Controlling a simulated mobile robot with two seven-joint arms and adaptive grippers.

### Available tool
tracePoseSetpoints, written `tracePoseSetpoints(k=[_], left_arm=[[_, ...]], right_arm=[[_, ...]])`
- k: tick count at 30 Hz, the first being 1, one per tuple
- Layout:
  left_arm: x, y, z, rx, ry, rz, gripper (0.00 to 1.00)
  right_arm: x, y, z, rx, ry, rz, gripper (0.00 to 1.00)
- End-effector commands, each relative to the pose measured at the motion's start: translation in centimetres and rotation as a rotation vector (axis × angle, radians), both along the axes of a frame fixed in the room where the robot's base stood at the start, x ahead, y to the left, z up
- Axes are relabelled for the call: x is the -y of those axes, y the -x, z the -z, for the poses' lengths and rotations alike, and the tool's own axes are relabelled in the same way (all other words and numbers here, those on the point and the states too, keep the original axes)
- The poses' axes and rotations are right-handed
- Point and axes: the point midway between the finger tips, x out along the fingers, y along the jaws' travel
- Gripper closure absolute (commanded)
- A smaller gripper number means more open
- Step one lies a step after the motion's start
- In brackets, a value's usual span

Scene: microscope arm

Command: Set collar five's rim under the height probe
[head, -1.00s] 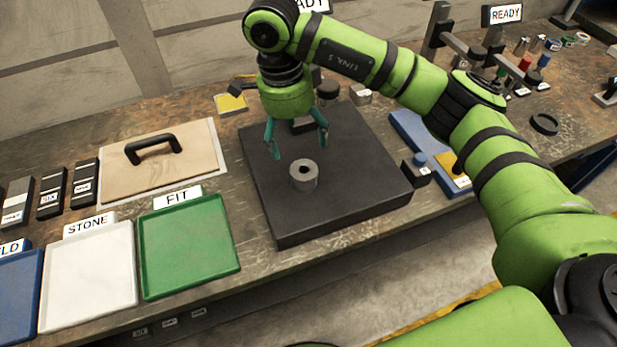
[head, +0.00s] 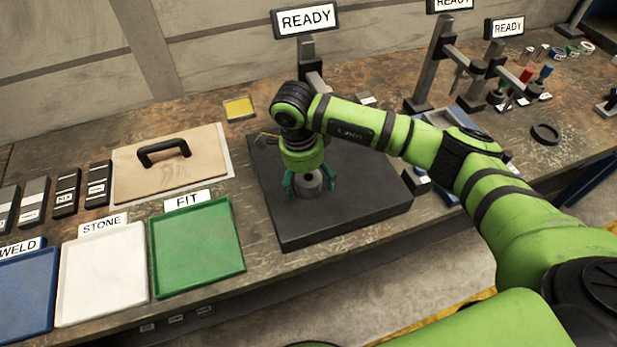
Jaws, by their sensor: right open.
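A grey metal collar (head: 308,187) stands on the dark surface plate (head: 350,213). I cannot read a number on it. My right gripper (head: 309,188) points down over the collar, its teal fingers open on either side of it. I cannot tell whether the fingers touch the collar. A grey post and arm (head: 308,52) with a READY sign rise behind my right wrist; the probe tip itself is hidden by my arm. My left gripper is not in view.
Green FIT (head: 238,262), white STONE (head: 148,285) and blue WELD (head: 50,310) trays line the front left. A wooden board with a black handle (head: 164,149) lies behind them. Other stands (head: 436,60) fill the back right. The plate's front right is clear.

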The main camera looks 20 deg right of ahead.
Motion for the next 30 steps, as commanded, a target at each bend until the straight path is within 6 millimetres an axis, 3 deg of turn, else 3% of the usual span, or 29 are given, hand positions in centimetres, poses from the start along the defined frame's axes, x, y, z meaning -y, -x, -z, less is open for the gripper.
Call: tracePoseSetpoints(k=[8, 12, 15, 30], left_arm=[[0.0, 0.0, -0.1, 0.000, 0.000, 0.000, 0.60], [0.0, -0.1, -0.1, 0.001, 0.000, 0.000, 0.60], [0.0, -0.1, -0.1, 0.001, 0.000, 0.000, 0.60], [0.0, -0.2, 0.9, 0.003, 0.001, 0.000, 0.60]], right_arm=[[0.0, 0.0, 0.4, 0.002, -0.001, -0.002, 0.15], [0.0, 0.0, 0.4, 0.002, -0.001, -0.002, 0.67], [0.0, 0.0, 0.4, 0.001, 0.000, -0.001, 1.00], [0.0, -0.2, -0.8, 0.008, -0.002, -0.001, 1.00]])
